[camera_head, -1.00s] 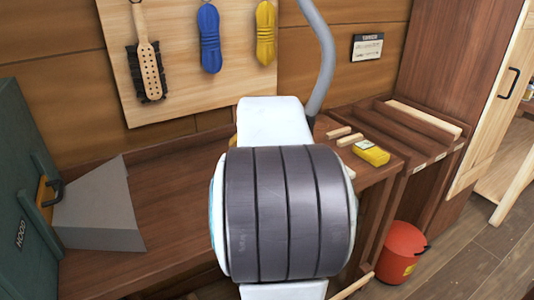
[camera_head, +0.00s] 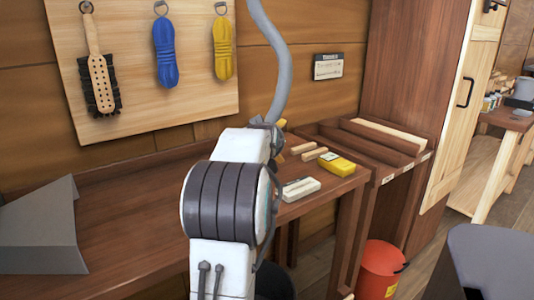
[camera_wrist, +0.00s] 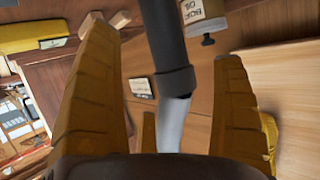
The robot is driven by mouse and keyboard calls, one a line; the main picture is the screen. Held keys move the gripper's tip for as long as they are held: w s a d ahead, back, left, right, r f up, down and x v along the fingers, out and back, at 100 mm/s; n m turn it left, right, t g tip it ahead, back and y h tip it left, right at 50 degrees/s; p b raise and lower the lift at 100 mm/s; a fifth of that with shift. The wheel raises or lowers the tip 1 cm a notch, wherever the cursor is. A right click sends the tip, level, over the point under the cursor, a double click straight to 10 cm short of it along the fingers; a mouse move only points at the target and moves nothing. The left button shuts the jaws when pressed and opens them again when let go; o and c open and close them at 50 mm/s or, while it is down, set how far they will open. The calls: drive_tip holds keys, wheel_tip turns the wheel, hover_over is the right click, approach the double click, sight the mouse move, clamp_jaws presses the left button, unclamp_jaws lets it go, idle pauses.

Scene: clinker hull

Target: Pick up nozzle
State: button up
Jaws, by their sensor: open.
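The nozzle (camera_wrist: 165,40) is a dark grey tube with a thicker collar, joined to a lighter grey hose (camera_wrist: 172,125). In the wrist view it lies between the two spread yellow-brown fingers of my gripper (camera_wrist: 164,42), with gaps to both sides. The fingers are open and not closed on it. In the head view the grey hose (camera_head: 285,70) hangs down to the far end of my arm above the bench. There my arm hides the nozzle and most of my gripper.
The wooden bench (camera_head: 135,215) carries a grey angled piece (camera_head: 45,235), a yellow box (camera_head: 337,163) and a white block (camera_head: 300,188). A red bucket (camera_head: 380,268) stands on the floor.

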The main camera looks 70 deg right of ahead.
drive_tip(key=shift+r+b+x, duration=0.15)
drive_tip(key=shift+b+x, duration=0.4)
drive_tip(key=shift+x, duration=0.7)
drive_tip(key=shift+r+b+x, duration=0.15)
drive_tip(key=shift+b+x, duration=0.35)
drive_tip(key=shift+x, duration=0.8)
drive_tip(key=shift+d, duration=0.1)
drive_tip(key=c, duration=1.3)
